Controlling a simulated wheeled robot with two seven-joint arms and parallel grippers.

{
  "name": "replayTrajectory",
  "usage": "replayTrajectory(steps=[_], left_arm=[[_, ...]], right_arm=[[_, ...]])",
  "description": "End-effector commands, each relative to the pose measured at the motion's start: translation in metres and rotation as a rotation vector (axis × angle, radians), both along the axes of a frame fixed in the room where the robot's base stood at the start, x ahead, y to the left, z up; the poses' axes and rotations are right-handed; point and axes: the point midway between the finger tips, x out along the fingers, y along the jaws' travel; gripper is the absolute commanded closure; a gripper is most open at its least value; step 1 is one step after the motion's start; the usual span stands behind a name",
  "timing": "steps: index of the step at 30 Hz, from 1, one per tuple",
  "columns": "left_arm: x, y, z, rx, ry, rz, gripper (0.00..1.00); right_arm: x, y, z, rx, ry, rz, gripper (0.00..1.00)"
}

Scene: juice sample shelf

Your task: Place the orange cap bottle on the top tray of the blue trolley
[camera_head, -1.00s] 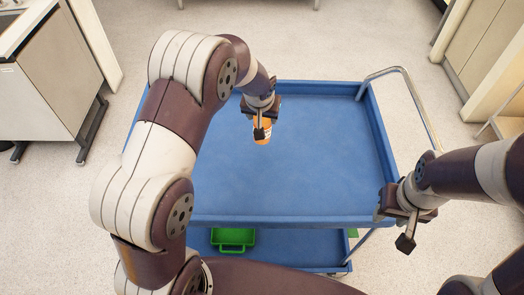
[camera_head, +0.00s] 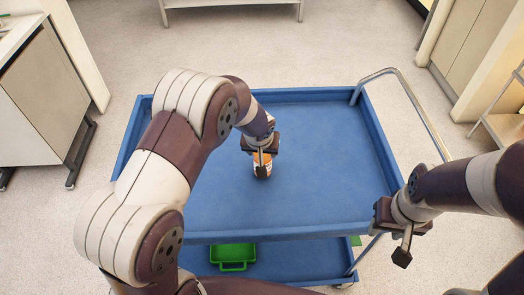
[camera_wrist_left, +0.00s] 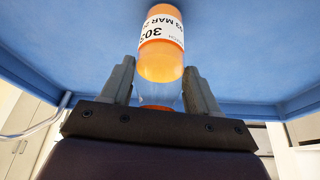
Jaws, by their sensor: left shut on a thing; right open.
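The orange bottle (camera_head: 262,171) with a white printed label is in my left gripper (camera_head: 261,153), over the middle of the trolley's top tray. In the left wrist view the bottle (camera_wrist_left: 161,58) sits between the two fingers (camera_wrist_left: 160,85), which are shut around its clear end. I cannot tell whether the bottle touches the tray. The blue trolley (camera_head: 320,180) has a bare top tray with raised rims. My right gripper (camera_head: 402,232) is open and empty at the tray's near right corner.
A green bin (camera_head: 233,254) sits on the trolley's lower shelf. A metal handle (camera_head: 415,105) rises at the trolley's right end. A cabinet (camera_head: 40,100) stands on the left, and pale cabinets (camera_head: 470,50) stand on the right. The rest of the top tray is free.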

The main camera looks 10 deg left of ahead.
Motion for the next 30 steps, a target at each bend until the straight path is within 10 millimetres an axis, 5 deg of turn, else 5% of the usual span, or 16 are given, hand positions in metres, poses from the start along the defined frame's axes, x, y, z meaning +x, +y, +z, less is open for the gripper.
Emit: replayTrajectory(steps=[13,14,15,16,24,30], left_arm=[[0.001,0.000,-0.016,-0.001,-0.003,0.001,0.81],[0.001,0.000,-0.015,0.000,-0.002,0.000,0.30],[0.001,0.000,-0.014,0.000,-0.002,0.000,0.17],[0.001,0.000,-0.014,0.000,-0.002,0.000,0.14],[0.001,0.000,-0.013,0.000,-0.002,0.000,0.14],[-0.007,-0.001,0.012,-0.001,-0.006,0.001,0.14]], right_arm=[[0.000,0.000,-0.005,0.000,0.000,0.000,0.57],[0.000,0.000,-0.004,0.000,0.000,0.000,0.57],[0.000,0.000,-0.003,0.000,0.000,0.000,0.57],[0.000,0.000,-0.003,0.000,0.000,0.000,0.57],[0.000,0.000,-0.002,0.000,0.000,0.000,0.57],[0.000,0.000,0.000,0.000,0.000,0.000,0.57]])
